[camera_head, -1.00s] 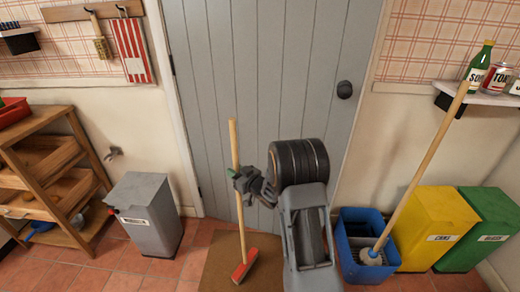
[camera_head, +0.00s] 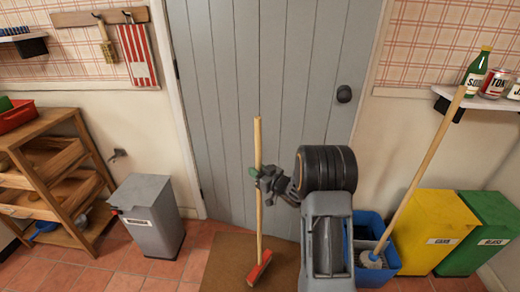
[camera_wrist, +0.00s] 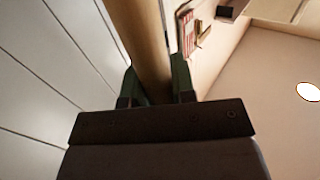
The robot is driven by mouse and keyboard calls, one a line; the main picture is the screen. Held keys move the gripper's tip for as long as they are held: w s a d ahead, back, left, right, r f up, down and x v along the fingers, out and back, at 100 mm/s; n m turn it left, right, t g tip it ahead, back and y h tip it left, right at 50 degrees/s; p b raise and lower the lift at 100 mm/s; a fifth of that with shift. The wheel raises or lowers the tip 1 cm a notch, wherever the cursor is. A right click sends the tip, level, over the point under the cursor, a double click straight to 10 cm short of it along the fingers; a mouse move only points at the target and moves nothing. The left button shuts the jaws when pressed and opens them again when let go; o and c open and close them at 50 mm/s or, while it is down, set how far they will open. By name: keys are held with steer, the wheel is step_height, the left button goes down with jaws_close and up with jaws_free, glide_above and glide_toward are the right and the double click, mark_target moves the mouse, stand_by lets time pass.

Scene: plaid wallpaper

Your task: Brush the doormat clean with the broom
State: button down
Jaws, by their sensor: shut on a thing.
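The broom (camera_head: 258,220) has a long wooden handle and a red head (camera_head: 260,268). It stands nearly upright in the head view, its head down at the brown doormat (camera_head: 222,270) in front of the grey door. My gripper (camera_head: 258,177) is shut on the handle about midway up. In the wrist view the handle (camera_wrist: 146,40) runs between the two green-tipped fingers (camera_wrist: 156,88). My arm hides the right part of the mat. I cannot tell whether any dirt lies on it.
A grey bin (camera_head: 150,215) and a wooden shelf rack (camera_head: 55,180) stand to the left. A blue mop bucket (camera_head: 378,262) with a mop (camera_head: 420,178), a yellow bin (camera_head: 435,225) and a green bin (camera_head: 487,232) stand to the right. The door (camera_head: 265,70) closes off the back.

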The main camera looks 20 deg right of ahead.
mark_target(260, 160)
steer(key=shift+r+p, duration=1.8)
steer(key=shift+r, duration=1.3)
steer(key=shift+a, duration=0.1)
